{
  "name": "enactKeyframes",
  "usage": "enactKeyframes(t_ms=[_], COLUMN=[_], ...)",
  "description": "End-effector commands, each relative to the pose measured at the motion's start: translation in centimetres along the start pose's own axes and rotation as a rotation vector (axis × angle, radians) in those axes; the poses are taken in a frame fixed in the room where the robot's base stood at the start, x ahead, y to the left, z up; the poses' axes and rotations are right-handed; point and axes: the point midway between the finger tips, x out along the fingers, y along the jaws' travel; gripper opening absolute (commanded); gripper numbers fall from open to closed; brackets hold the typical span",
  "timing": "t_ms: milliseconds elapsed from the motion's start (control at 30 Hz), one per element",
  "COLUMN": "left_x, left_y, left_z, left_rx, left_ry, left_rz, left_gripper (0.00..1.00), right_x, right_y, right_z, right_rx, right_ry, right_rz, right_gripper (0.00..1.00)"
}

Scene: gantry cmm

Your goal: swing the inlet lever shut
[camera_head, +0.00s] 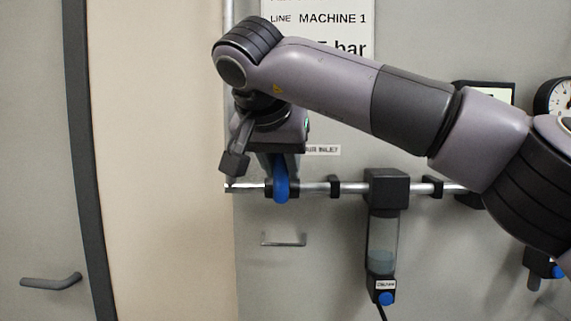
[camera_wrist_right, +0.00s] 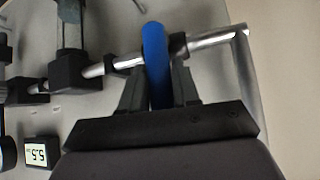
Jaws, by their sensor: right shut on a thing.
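The blue inlet lever (camera_head: 281,185) is at the left end of a horizontal silver pipe (camera_head: 314,189). It stands crosswise to the pipe. In the right wrist view the lever (camera_wrist_right: 155,62) runs between the two dark fingers of my right gripper (camera_wrist_right: 157,88), which is shut on it. In the head view my right gripper (camera_head: 279,168) reaches down to the lever from above, and my wrist hides the lever's upper part. My left gripper is in neither view.
Right of the lever, a filter unit with a clear bowl (camera_head: 383,240) hangs from the pipe. A small bracket (camera_head: 284,241) is below on the grey panel. A dial gauge (camera_head: 556,98) is at far right. A door handle (camera_head: 51,281) is at lower left.

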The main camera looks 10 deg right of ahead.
Motion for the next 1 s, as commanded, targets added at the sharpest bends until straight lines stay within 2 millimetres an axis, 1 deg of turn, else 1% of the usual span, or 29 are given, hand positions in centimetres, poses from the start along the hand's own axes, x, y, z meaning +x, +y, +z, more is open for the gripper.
enactKeyframes(t_ms=[567, 600, 633, 900, 1000], left_x=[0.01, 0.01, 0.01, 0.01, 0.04], left_y=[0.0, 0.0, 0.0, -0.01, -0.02], left_z=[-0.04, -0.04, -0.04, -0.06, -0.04], left_rx=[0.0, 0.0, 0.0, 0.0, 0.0], left_ry=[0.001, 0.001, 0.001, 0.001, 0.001], left_rz=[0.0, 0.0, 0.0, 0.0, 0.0], left_gripper=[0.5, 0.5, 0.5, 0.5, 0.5], right_x=[-0.03, -0.02, -0.02, -0.04, -0.67], right_y=[-0.19, -0.19, -0.19, -0.18, -0.21], right_z=[0.05, 0.05, 0.05, 0.05, 0.03], right_rx=[-0.023, -0.023, -0.022, -0.021, -0.021], right_ry=[0.006, 0.007, 0.006, 0.005, 0.006], right_rz=[0.02, 0.02, 0.02, 0.02, 0.019], right_gripper=[0.0, 0.44, 0.51, 0.51, 0.51])
